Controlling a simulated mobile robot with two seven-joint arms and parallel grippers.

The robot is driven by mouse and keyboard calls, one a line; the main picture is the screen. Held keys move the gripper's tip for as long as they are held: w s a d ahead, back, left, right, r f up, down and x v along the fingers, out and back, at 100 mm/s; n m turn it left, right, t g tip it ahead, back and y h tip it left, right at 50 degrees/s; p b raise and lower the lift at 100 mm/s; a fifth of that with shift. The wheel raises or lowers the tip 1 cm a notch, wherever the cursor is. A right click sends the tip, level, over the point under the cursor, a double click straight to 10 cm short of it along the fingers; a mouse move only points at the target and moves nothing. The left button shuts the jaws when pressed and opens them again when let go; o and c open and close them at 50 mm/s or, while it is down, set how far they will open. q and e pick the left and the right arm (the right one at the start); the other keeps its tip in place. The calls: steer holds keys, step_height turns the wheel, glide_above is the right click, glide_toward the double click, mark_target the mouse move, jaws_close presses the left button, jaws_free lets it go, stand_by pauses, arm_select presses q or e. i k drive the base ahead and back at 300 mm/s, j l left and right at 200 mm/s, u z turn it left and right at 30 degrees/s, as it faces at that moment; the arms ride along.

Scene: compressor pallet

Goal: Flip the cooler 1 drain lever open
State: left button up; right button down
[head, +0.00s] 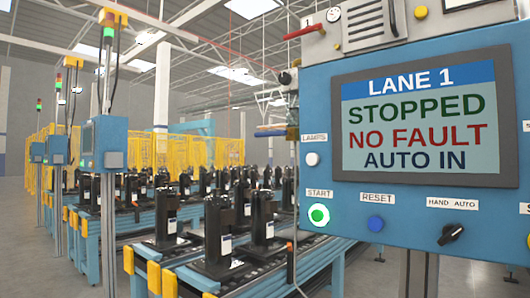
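A red lever (305,33) sticks out to the left at the top of the panel, under a small tag that seems to read 1. No label in view names a cooler or a drain, so I cannot tell whether this is the cooler 1 drain lever. A blue-handled lever (270,133) lies roughly level on piping at the panel's left edge; its label is not readable. Neither of my grippers is in view.
A blue control panel (316,80) fills the right side, close up. Its screen (420,120) reads LANE 1, STOPPED, NO FAULT, AUTO IN. The green START button (318,215) is lit. Conveyors (140,262) with several black compressors (217,235) stand to the left, before yellow fencing (200,151).

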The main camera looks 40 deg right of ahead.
mark_target(266, 134)
steer(key=z, duration=1.25)
steer(key=j+z, duration=0.1)
steer(key=z, duration=0.25)
steer(key=i+j+z, duration=0.15)
steer(key=z, duration=0.25)
steer(key=i+j+z, duration=0.1)
steer(key=j+z, duration=0.15)
steer(key=j, duration=0.15)
steer(key=j+z, duration=0.2)
steer(key=j, duration=0.2)
steer(key=i+j, duration=0.1)
steer(key=j, duration=0.55)
steer(key=i+j+z, duration=0.1)
steer(key=j, duration=0.5)
steer(key=j+z, duration=0.1)
steer(key=j, duration=0.55)
